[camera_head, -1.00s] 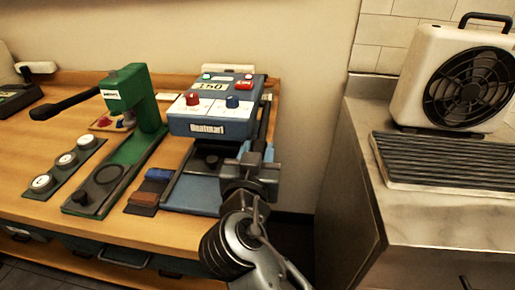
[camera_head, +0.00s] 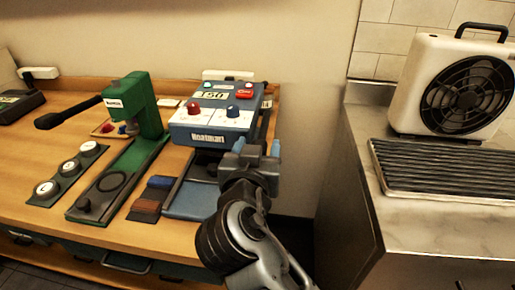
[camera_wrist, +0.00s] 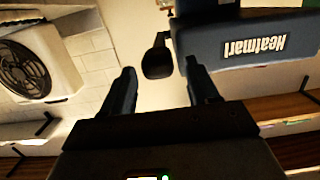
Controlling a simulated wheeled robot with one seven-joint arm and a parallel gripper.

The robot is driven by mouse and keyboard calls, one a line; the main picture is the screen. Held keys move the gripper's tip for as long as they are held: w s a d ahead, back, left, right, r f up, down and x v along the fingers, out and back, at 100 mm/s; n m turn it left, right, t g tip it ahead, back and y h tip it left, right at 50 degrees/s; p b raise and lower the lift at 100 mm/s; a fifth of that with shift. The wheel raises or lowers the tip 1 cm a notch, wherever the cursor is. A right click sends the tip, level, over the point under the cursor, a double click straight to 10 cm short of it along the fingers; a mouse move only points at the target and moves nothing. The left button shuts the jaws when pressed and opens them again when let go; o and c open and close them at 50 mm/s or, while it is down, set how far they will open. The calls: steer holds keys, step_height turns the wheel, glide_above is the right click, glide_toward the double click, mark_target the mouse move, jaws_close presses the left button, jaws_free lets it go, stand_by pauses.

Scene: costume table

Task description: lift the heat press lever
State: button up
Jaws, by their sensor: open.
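The blue heat press (camera_head: 208,130) stands on the wooden table, with a white control panel, a 150 display, and red and blue knobs. In the wrist view its labelled blue body (camera_wrist: 245,45) is at upper right. The black lever grip (camera_wrist: 157,62) hangs beside it, lying between and just beyond my fingertips. No contact with the grip is clear. My gripper (camera_head: 257,147) is open at the front right corner of the press; its two fingers also show in the wrist view (camera_wrist: 160,72). In the head view my gripper and arm hide the lever grip.
A green press (camera_head: 130,100) with a long black handle stands to the left, near a strip of round badges (camera_head: 68,170). Blue and brown blocks (camera_head: 152,195) lie between the presses. A fan (camera_head: 465,95) and ribbed rack (camera_head: 440,165) are on the right counter, across a gap.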

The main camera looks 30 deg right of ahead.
steer(key=b+v, duration=0.1)
steer(key=v, duration=0.6)
steer(key=shift+s+a+b, duration=0.2)
steer(key=shift+s+b, duration=0.1)
steer(key=shift+b, duration=0.05)
steer(key=shift+c, duration=0.2)
